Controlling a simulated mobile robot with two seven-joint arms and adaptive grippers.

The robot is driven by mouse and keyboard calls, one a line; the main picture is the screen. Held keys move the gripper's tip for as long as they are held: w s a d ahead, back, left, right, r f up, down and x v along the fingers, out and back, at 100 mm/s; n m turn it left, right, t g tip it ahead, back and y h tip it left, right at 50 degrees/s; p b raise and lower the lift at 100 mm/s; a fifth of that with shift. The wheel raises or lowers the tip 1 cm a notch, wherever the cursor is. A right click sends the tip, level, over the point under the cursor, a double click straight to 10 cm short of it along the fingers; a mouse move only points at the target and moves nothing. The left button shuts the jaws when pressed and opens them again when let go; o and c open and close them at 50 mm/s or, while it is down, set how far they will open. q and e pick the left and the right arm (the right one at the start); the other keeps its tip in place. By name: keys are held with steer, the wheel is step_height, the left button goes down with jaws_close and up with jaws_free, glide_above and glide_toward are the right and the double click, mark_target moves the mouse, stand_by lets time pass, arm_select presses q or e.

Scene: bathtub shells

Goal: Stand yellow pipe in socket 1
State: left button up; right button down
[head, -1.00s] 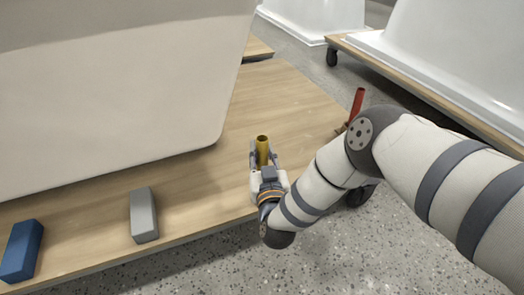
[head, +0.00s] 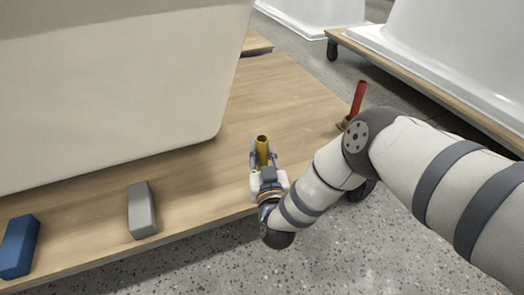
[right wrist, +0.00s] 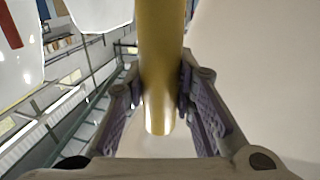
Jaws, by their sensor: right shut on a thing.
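The yellow pipe (head: 262,146) is upright in the head view, near the right part of the wooden board. My right gripper (head: 263,155) is shut on it from the near side. In the right wrist view the pipe (right wrist: 160,65) runs between the two fingers (right wrist: 160,95). The pipe's lower end is hidden behind the gripper in the head view, so I cannot tell what it touches. I cannot make out socket 1; it may be hidden by my arm or the pipe. My left gripper is not in view.
A red pipe (head: 358,97) stands tilted in a socket at the board's right edge, close to my forearm. A large pale tub shell (head: 110,90) rests on the wooden board (head: 290,100). A grey block (head: 141,210) and a blue block (head: 18,247) lie at the front left.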

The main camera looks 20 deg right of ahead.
steer(key=shift+f, duration=0.3)
steer(key=c, duration=1.3)
jaws_free()
steer(key=v, duration=1.2)
